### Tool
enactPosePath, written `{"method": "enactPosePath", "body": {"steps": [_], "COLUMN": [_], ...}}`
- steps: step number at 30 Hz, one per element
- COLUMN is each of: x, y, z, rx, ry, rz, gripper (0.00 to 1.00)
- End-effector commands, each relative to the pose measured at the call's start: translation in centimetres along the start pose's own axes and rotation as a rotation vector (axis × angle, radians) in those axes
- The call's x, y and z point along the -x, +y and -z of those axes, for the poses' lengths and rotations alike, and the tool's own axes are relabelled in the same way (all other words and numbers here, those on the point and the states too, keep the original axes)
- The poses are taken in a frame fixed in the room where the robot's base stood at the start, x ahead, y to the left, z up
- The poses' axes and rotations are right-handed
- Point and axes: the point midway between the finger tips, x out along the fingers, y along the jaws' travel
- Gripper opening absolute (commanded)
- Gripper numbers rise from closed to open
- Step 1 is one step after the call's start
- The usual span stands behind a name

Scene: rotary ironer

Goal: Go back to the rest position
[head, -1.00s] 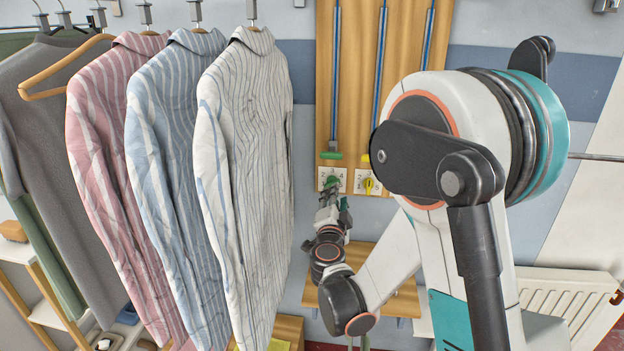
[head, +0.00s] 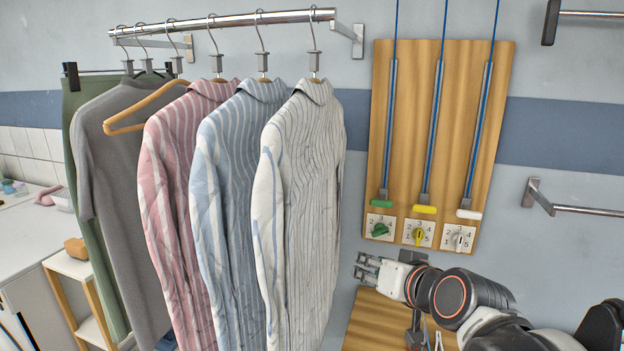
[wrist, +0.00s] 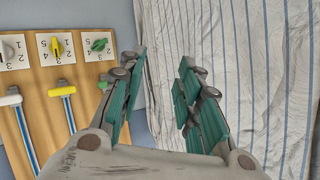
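My gripper (head: 368,267) is at the lower centre-right of the head view, below the dial board and right of the white striped shirt. In the wrist view its two green-padded fingers (wrist: 160,95) are spread apart with nothing between them. My arm reaches in from the lower right of the head view. The wooden board (head: 447,130) carries a green knob (head: 380,230), a yellow knob (head: 416,230) and a white knob (head: 458,240). The gripper is apart from the knobs.
Pink, blue and white striped shirts (head: 305,190) hang from a wall rail (head: 225,20), beside grey and green garments. A wooden shelf (head: 375,325) lies below the gripper. A second rail (head: 585,209) is at the right. Open wall shows between the shirts and the board.

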Motion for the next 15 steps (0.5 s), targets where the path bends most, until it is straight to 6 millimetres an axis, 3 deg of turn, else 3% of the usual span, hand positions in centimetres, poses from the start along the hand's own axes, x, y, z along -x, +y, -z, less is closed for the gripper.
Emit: {"method": "enactPosePath", "body": {"steps": [9,15], "x": [8.9,12.5], "y": [5.1,7.6], "z": [-9.2,-12.3], "rx": [0.131,0.164], "ry": [-0.315,-0.424], "rz": [-0.204,-0.305], "gripper": [0.32,0.32]}}
